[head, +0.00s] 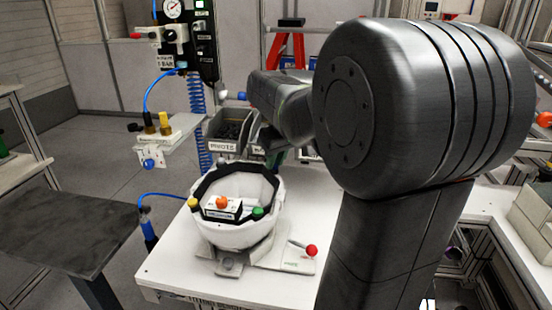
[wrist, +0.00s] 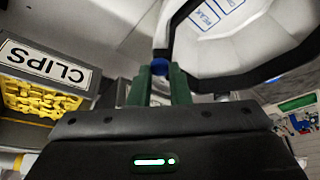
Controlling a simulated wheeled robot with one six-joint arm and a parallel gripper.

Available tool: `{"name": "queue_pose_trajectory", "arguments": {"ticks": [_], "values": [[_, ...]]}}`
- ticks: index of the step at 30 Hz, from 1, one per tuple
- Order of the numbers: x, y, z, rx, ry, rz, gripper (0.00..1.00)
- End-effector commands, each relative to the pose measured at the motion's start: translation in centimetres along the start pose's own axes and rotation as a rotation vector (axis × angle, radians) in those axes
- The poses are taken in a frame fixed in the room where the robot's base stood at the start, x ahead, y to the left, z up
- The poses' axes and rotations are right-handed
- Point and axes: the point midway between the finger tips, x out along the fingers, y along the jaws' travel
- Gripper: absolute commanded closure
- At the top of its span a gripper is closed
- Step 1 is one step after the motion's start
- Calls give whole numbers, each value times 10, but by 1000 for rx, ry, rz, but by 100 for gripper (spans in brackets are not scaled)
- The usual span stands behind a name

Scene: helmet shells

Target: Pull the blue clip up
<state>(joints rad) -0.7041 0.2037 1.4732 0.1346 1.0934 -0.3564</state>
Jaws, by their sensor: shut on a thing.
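My gripper (wrist: 160,85) shows in the wrist view with its two green fingers closed on the small blue clip (wrist: 159,67). The clip is at the rim of the white helmet shell (wrist: 265,50), by its black edge. Most of the clip is hidden between the fingers, and I cannot tell how far it is seated. In the head view the white shell (head: 238,228) sits in a holder on the white table, with orange, yellow and green pieces in or on it. The blue clip cannot be made out there, and my arm hides much of the right side.
A bin labelled CLIPS (wrist: 45,75) with yellow pieces is at the left of the wrist view. A red-knobbed lever (head: 311,250) stands right of the shell on the white table (head: 180,270). A dark bench (head: 65,232) is at the left, and a grey bin (head: 222,146) stands behind.

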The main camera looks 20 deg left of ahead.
Motion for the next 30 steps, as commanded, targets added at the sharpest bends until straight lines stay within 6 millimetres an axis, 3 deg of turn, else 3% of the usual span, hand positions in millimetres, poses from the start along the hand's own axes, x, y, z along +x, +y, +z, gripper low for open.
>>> {"name": "queue_pose_trajectory", "arguments": {"ticks": [7,15,16,19,30], "values": [[-12,0,-6,0,1,0,100],[-13,0,-6,-1,4,2,100],[-13,0,-6,-1,4,2,80],[-12,0,-6,-1,4,2,61],[-16,0,-5,0,2,1,60]]}}
